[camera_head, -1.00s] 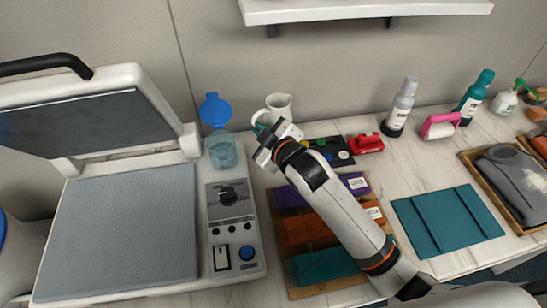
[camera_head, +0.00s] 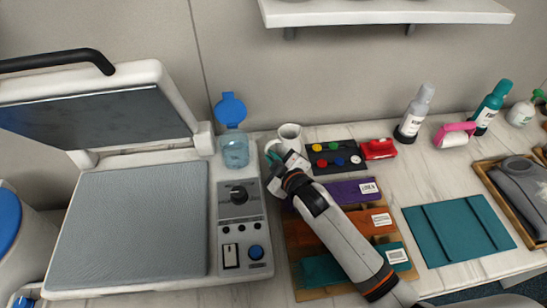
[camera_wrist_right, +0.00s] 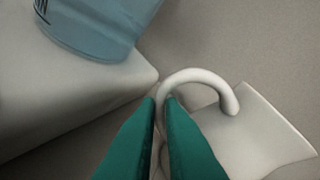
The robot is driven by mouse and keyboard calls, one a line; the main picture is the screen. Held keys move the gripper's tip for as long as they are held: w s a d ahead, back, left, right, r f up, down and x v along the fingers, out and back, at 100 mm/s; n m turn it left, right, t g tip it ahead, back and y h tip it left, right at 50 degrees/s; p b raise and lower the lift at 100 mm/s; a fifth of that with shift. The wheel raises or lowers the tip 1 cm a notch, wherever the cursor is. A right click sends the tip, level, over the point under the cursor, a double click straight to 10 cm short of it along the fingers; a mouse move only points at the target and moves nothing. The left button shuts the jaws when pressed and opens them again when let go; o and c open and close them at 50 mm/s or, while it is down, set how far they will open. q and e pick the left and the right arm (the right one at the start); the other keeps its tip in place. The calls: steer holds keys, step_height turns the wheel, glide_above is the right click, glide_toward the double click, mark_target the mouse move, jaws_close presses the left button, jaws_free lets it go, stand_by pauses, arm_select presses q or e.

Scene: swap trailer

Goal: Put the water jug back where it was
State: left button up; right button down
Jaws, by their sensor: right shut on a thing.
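In the right wrist view, the teal fingers (camera_wrist_right: 161,103) are shut on the curved handle of the jug (camera_wrist_right: 255,135). The jug looks tilted there because of the camera's angle. Its base is hidden in the head view, so I cannot tell whether it touches the counter. My left gripper is not in view.
A clear blue container (camera_head: 235,150) with an open blue lid stands on the press (camera_head: 240,260), close left of the jug. A dark tray of coloured pieces (camera_head: 335,158) and a red object (camera_head: 379,149) lie to the right. A shelf (camera_head: 390,12) hangs above.

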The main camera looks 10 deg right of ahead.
steer(key=shift+f, duration=0.1)
steer(key=c, duration=1.5)
jaws_free()
steer(key=shift+c, duration=0.2)
steer(key=shift+r, duration=0.25)
steer(key=b+v, duration=0.1)
steer(key=v, duration=1.1)
